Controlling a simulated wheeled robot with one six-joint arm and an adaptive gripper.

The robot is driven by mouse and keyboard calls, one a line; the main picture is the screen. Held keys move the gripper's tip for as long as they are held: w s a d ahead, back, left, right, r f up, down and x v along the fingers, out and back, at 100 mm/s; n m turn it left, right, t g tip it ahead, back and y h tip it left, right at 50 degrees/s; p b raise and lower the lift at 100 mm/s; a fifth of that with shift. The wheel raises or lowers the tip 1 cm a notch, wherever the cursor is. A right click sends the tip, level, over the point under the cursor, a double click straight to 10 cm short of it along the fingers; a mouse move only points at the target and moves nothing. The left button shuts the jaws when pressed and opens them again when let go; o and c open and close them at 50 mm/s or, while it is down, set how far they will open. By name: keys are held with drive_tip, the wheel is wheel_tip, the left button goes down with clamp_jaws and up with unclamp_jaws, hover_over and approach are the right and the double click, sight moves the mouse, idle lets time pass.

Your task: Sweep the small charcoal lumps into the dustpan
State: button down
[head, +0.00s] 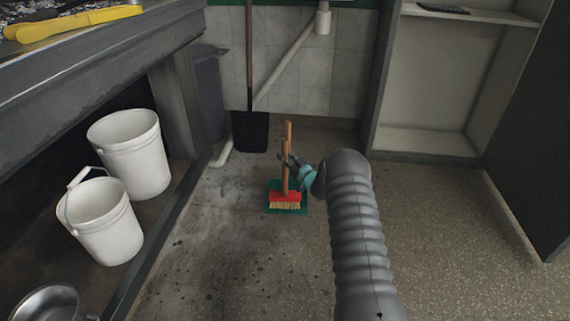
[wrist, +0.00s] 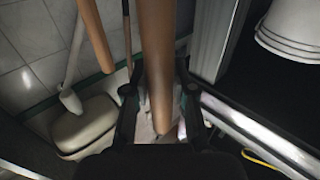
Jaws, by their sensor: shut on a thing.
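The brush (head: 285,197) has a red head with pale bristles and an upright wooden handle, and stands at floor level. My gripper (head: 290,162) is shut on a wooden handle; in the wrist view this handle (wrist: 158,50) runs between the fingers. The green dustpan (head: 273,187) lies on the floor right behind the brush head, which partly hides it. A second wooden handle (wrist: 94,35) stands beside the held one in the wrist view. Small dark specks (head: 178,243) dot the floor at left and in front; I cannot tell lumps from stains. The dustpan's inside is mostly hidden.
Two white buckets (head: 128,155) stand at left under the grill counter (head: 70,75). A black shovel (head: 250,132) leans on the tiled wall behind. A shelf unit (head: 425,141) stands at back right. The speckled floor (head: 450,250) at right is clear.

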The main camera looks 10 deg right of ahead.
drive_tip(key=shift+w+d+r, duration=0.1)
drive_tip(key=shift+w+d, duration=0.1)
drive_tip(key=shift+w, duration=0.55)
drive_tip(key=shift+w+d+r, duration=0.1)
drive_tip(key=shift+w+d, duration=0.05)
drive_tip(key=shift+w, duration=0.6)
drive_tip(key=shift+r+p, duration=0.8)
drive_tip(key=shift+r, duration=2.35)
